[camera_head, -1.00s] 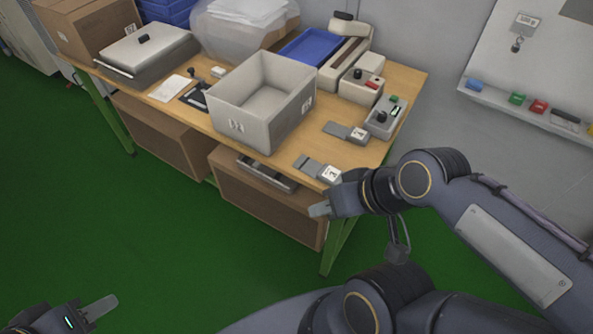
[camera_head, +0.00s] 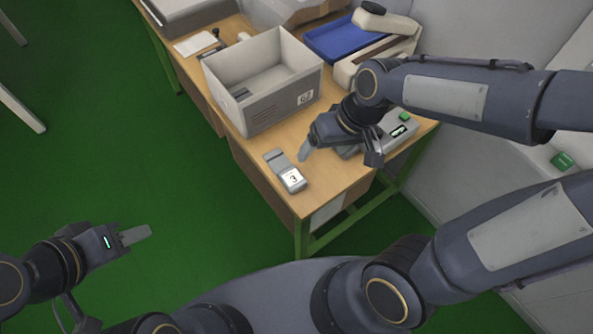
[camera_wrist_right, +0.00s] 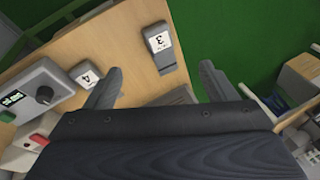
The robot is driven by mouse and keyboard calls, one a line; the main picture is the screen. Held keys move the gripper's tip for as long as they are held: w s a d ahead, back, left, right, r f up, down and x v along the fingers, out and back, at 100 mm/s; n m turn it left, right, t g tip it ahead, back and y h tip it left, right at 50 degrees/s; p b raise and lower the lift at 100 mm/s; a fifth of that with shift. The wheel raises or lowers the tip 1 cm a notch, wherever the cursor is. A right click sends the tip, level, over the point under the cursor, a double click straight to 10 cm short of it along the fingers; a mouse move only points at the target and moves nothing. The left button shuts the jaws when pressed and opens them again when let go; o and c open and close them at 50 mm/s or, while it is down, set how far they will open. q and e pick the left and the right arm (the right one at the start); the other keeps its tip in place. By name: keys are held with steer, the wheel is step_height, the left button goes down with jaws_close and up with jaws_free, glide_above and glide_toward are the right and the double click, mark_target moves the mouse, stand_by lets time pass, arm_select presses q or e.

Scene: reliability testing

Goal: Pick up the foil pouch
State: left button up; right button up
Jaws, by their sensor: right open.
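I cannot make out a foil pouch for certain. A small grey item with a white "3" label (camera_head: 287,171) lies near the table's front edge; it also shows in the right wrist view (camera_wrist_right: 160,46). A similar item labelled "4" (camera_wrist_right: 86,76) lies beside it in the right wrist view; my right arm mostly hides it in the head view. My right gripper (camera_head: 340,155) is open and empty above the table, to the right of the "3" item; its fingers show in the wrist view (camera_wrist_right: 161,70). My left gripper (camera_head: 138,235) is over the floor, away from the table; its opening is unclear.
A grey open bin (camera_head: 272,112) stands on the wooden table (camera_head: 333,182) behind the "3" item, with something dark inside. A grey device with a display (camera_head: 402,130) is at the right. A blue tray (camera_head: 340,38) lies behind.

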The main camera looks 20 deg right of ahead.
mark_target(290, 174)
steer(key=w+a+f+n+h, duration=0.1)
steer(key=w+a+f, duration=0.1)
steer(key=w+a+f+g+h+p, duration=0.1)
steer(key=w+a+f, duration=0.1)
steer(key=f, duration=0.1)
steer(key=w+a+f+n+h, duration=0.1)
steer(key=w+a+f, duration=0.1)
steer(key=f, duration=0.1)
steer(key=shift+w+a+f+n+g, duration=0.2)
steer(key=shift+a+n+g, duration=0.1)
steer(key=shift+g, duration=0.1)
steer(key=shift+h, duration=0.3)
steer(key=f, duration=0.4)
steer(key=f+p, duration=0.1)
steer(key=f, duration=0.3)
steer(key=shift+d+f, duration=0.2)
steer(key=shift+f, duration=0.05)
steer(key=shift+c, duration=0.2)
steer(key=c, duration=1)
